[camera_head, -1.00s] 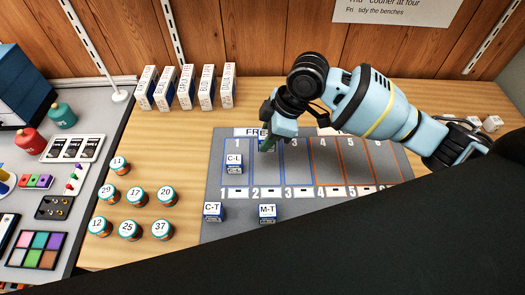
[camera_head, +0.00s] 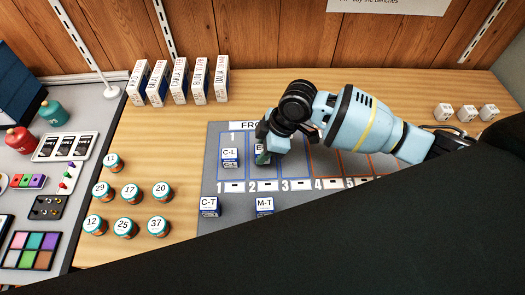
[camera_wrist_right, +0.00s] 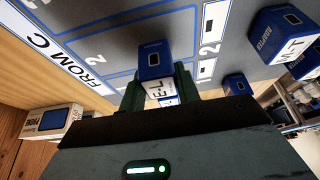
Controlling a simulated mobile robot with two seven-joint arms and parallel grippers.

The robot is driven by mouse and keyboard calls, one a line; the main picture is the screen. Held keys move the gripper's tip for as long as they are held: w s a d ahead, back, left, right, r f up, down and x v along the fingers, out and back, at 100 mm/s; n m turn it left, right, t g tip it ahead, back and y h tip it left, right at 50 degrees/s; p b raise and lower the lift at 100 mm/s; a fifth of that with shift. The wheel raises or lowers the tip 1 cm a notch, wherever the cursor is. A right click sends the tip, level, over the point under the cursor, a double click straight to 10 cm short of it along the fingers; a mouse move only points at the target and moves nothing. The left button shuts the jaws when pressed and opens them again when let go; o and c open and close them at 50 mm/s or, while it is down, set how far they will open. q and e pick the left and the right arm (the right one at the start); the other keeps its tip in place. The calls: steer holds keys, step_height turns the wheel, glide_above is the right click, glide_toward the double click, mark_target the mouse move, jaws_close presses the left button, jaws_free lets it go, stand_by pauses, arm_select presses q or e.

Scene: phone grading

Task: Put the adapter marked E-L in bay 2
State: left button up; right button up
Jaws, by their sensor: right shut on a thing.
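The adapter marked E-L (camera_wrist_right: 153,66) is a small blue block with a white label, held between the two dark green fingers of my right gripper (camera_wrist_right: 158,88). In the head view, my right gripper (camera_head: 264,155) is over bay 2 (camera_head: 264,182) of the grey mat, and the adapter is mostly hidden by it. I cannot tell whether the adapter touches the mat. The C-L adapter (camera_head: 230,157) stands in bay 1, to the left. The C-T adapter (camera_head: 209,207) and M-T adapter (camera_head: 264,205) stand below the bay numbers. My left gripper is not in view.
Several numbered jars (camera_head: 129,192) stand left of the mat (camera_head: 232,205). A row of upright boxes (camera_head: 180,82) stands behind it. Small white blocks (camera_head: 466,113) stand at the back right. My right arm covers the right-hand bays.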

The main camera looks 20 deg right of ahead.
steer(key=shift+f, duration=0.75)
steer(key=shift+f, duration=0.15)
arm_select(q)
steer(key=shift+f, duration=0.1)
arm_select(e)
steer(key=o, duration=1)
steer(key=shift+c, duration=0.2)
steer(key=shift+r, duration=0.3)
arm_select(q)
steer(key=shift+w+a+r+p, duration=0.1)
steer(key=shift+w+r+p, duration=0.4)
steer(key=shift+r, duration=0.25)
arm_select(e)
steer(key=v, duration=1.1)
steer(key=shift+r, duration=0.4)
steer(key=shift+s+d, duration=0.1)
